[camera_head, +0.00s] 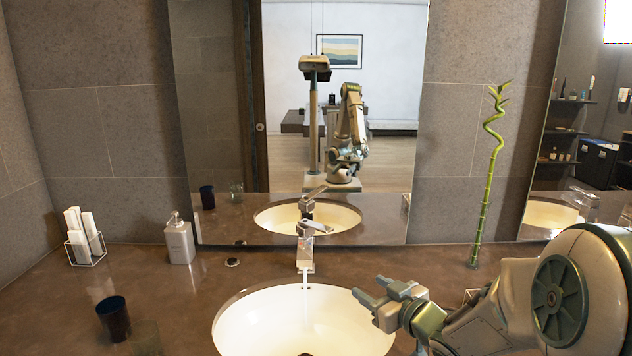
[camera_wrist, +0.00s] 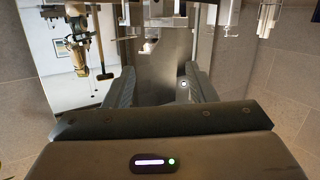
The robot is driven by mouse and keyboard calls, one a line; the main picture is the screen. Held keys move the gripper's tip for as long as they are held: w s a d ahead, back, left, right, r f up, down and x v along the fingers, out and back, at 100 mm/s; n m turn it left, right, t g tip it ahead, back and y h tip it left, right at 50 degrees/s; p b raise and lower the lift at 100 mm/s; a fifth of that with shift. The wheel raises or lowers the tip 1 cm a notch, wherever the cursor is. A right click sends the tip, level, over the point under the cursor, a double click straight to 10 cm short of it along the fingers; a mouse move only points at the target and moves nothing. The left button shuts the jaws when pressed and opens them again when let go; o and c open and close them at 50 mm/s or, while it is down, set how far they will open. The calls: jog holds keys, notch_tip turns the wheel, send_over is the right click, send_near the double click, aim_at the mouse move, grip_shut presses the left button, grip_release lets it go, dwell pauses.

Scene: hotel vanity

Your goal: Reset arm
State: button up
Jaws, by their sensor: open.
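My gripper (camera_head: 369,290) is open and empty. It is above the right rim of the sink (camera_head: 305,322) in the head view, with its fingers pointing left. My arm comes in from the lower right. In the wrist view, my gripper (camera_wrist: 163,88) shows its two fingers spread apart with nothing between them. The faucet (camera_head: 305,250) stands behind the sink, and a thin stream of water falls from it into the basin.
A dark cup (camera_head: 113,318) and a clear glass (camera_head: 146,338) stand left of the sink. A soap dispenser (camera_head: 179,240) and a towel holder (camera_head: 84,238) stand further back. A bamboo stalk (camera_head: 487,190) rises at the right. A mirror (camera_head: 300,110) covers the wall behind.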

jog(key=s+d+f+m+g+h, duration=0.1)
jog(key=s+d+m+g+h, duration=0.35)
jog(key=s+d+h, duration=0.35)
jog(key=s+a+m+g, duration=0.1)
jog(key=s+a+g, duration=0.1)
jog(key=s, duration=0.6)
jog(key=s+a+f+m+g, duration=0.1)
jog(key=s+a+g, duration=0.2)
jog(key=s, duration=0.5)
jog(key=shift+s+a+m+g, duration=0.2)
jog(key=shift+s+m+g, duration=0.15)
jog(key=shift+g, duration=0.3)
jog(key=c, duration=0.3)
